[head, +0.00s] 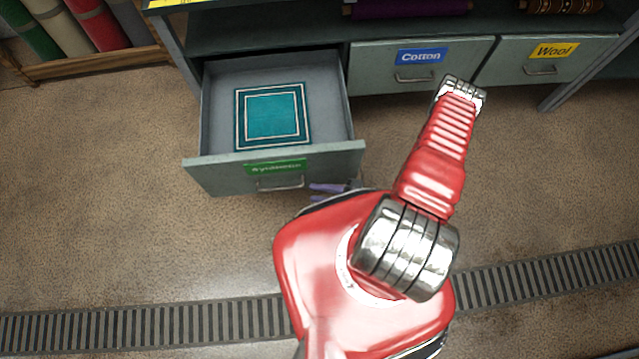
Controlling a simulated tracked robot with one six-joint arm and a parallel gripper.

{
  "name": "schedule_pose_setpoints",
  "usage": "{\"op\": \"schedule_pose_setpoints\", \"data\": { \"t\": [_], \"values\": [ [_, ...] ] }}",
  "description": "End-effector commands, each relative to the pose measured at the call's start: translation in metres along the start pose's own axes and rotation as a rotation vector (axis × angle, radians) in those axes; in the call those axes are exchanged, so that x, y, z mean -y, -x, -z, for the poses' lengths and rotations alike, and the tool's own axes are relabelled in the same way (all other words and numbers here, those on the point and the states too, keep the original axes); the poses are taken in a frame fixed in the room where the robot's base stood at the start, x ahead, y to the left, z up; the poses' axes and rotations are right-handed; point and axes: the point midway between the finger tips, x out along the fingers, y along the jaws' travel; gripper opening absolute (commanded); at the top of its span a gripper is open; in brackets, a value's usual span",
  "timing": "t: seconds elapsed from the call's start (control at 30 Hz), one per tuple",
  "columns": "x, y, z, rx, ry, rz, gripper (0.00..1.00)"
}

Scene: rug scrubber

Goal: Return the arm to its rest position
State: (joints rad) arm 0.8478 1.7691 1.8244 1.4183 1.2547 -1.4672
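My red arm (434,165) rises from the bottom middle of the head view, with a large silver joint (405,247) and a smaller silver joint at its far upper end. Two slim lavender parts (324,191) show just below the open drawer's front, left of the arm. They look like the fingertips of my gripper, but the arm hides the rest. Whether the gripper is open or shut cannot be told, and nothing is seen held in it.
A grey drawer (273,178) with a green label stands pulled out, with a teal square rug (272,117) lying flat inside. The Cotton drawer (421,75) and Wool drawer (546,62) are shut. Rolled rugs (97,22) stand upper left. A floor grate (150,327) crosses the open floor.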

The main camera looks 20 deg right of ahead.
Motion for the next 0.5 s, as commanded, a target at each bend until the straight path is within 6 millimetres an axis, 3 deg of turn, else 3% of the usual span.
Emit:
{"op": "schedule_pose_setpoints", "data": {
  "t": [0.5],
  "values": [
    [0.0000,-0.0001,0.0001,-0.001,-0.028,0.000,0.31]
  ]
}}
